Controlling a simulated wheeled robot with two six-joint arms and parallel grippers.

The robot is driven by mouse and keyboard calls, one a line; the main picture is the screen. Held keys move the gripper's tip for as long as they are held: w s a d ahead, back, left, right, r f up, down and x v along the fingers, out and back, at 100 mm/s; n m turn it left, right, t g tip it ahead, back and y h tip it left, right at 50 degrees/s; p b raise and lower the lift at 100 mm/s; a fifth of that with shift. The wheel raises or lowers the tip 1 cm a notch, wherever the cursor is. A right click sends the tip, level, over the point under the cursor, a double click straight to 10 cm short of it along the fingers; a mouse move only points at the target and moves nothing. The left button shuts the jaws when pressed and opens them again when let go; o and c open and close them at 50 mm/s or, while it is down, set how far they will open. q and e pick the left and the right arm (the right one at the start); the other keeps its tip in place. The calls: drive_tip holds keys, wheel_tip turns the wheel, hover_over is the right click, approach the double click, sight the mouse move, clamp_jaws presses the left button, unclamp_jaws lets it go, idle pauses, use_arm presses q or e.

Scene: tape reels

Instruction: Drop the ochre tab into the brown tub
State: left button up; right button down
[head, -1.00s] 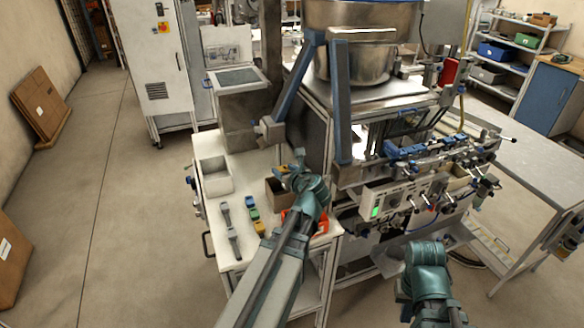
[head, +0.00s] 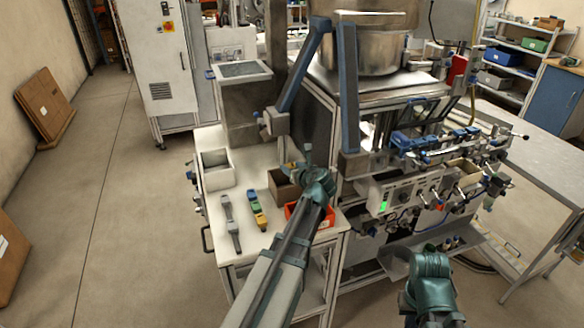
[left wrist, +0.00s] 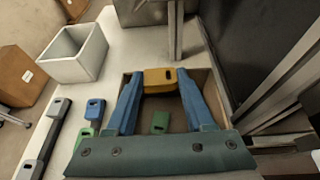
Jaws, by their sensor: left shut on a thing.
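My left gripper (left wrist: 160,88) is shut on the ochre tab (left wrist: 162,80), held between its two blue fingertips. The brown tub (left wrist: 208,84) is below them in the left wrist view, with the tab over its opening. A green tab (left wrist: 160,121) shows inside the tub. In the head view the left gripper (head: 297,168) is over the brown tub (head: 283,189), and the ochre tab (head: 292,165) is small and partly hidden. My right arm is at the lower right of the head view; its fingers cannot be made out.
A white bin (head: 216,174) stands left of the tub on the white table. Grey pieces (head: 231,225) and a row of coloured tabs (head: 255,207) lie in front. A red tray (head: 296,214) is under my left arm. Blue-grey machine posts (head: 348,90) rise behind.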

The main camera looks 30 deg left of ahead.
use_arm(q)
drive_tip(key=shift+f+b, duration=0.3)
drive_tip(key=shift+f, duration=0.35)
use_arm(e)
drive_tip(key=shift+f, duration=0.65)
use_arm(q)
drive_tip(key=o, duration=1.4)
drive_tip(key=shift+c, duration=0.2)
drive_tip(key=shift+r, duration=0.1)
use_arm(e)
drive_tip(key=shift+r, duration=0.1)
use_arm(q)
drive_tip(key=p+v, duration=0.5)
drive_tip(key=v, duration=0.8)
drive_tip(key=shift+s+d, duration=0.25)
drive_tip(key=shift+d, duration=0.1)
use_arm(e)
wheel_tip(320, 180, up, 5)
drive_tip(key=shift+r, duration=0.1)
